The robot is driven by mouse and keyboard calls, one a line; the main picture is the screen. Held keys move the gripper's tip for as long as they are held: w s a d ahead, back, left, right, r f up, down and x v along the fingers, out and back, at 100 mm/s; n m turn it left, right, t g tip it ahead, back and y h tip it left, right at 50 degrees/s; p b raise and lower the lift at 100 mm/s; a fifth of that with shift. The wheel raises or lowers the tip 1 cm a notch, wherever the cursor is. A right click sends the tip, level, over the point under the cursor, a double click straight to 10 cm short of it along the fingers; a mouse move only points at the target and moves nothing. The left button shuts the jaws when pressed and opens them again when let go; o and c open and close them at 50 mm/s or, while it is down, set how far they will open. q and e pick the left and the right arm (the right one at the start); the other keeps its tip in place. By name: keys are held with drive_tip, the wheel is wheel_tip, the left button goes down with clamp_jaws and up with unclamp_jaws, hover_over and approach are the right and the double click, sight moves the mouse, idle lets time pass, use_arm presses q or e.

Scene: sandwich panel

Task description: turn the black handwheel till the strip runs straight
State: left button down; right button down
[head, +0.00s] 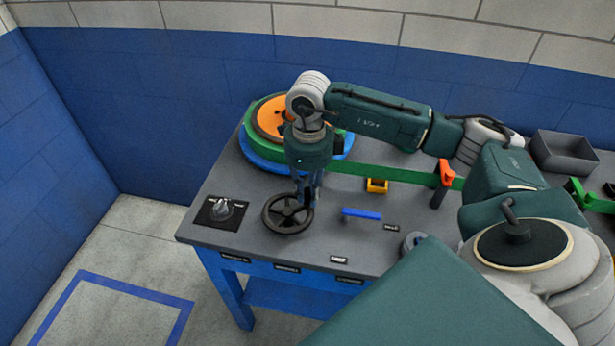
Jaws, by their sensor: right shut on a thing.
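The black handwheel (287,223) lies near the front left of the grey bench top. My right gripper (309,196) points down at the wheel's right side and is shut on its rim. The arm and gripper hide part of the rim's far side. The green strip (390,172) leaves the reel (267,150) at the back left and runs right to an orange-topped post (443,176). My left gripper is not in view.
A black plate with a grey knob (221,210) sits left of the wheel. A blue bar (361,214) and a yellow block (377,185) lie to its right. A grey bin (564,151) stands at the back right. The floor left of the bench is clear.

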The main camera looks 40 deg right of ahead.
drive_tip(key=shift+s, duration=0.1)
drive_tip(key=c, duration=1.6)
unclamp_jaws()
wheel_tip(320, 180, up, 12)
drive_tip(key=shift+s+f, duration=0.1)
